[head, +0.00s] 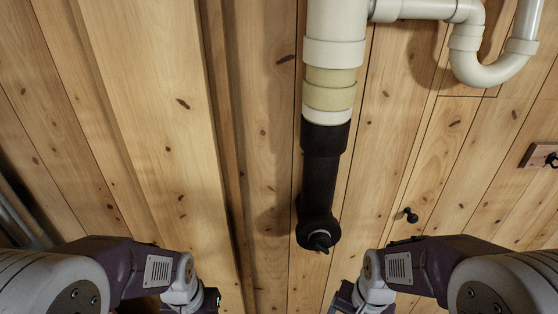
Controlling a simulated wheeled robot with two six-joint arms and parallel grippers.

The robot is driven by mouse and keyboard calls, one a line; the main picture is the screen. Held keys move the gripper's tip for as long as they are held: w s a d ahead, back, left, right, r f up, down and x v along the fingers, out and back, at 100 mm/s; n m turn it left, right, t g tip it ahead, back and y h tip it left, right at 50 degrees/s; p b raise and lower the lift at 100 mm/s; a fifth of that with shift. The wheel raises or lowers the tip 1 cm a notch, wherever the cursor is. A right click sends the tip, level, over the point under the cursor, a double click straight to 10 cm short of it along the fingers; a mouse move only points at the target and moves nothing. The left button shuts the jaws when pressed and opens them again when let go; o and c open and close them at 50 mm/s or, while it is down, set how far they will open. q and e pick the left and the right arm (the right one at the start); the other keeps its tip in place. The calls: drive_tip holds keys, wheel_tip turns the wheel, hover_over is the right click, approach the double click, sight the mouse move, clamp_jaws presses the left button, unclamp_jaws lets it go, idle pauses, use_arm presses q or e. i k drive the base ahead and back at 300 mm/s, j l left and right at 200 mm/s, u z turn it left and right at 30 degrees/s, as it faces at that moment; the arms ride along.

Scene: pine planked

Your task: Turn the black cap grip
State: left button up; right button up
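The black cap grip (320,240) sits at the lower end of a black pipe piece (322,165), which hangs from a vertical cream pipe (335,55) in the head view. The grip has a small pointed tip at its lower front. My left arm comes in at the lower left and my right arm at the lower right. Both arms end at the bottom edge of the view, apart from the grip on either side. The fingers of both grippers are out of the picture, so their opening does not show.
Behind the pipe is a pine plank wall (150,110). A cream pipe bend (490,70) is at the upper right. A small black knob (409,215) sits right of the grip, and a wooden block with a black hook (541,156) is at the far right. Metal tubing (20,215) shows at the left edge.

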sight(317, 245)
drive_tip(key=k+j, duration=0.2)
drive_tip(key=k, duration=0.2)
drive_tip(key=k+j, duration=0.2)
drive_tip(key=k, duration=0.2)
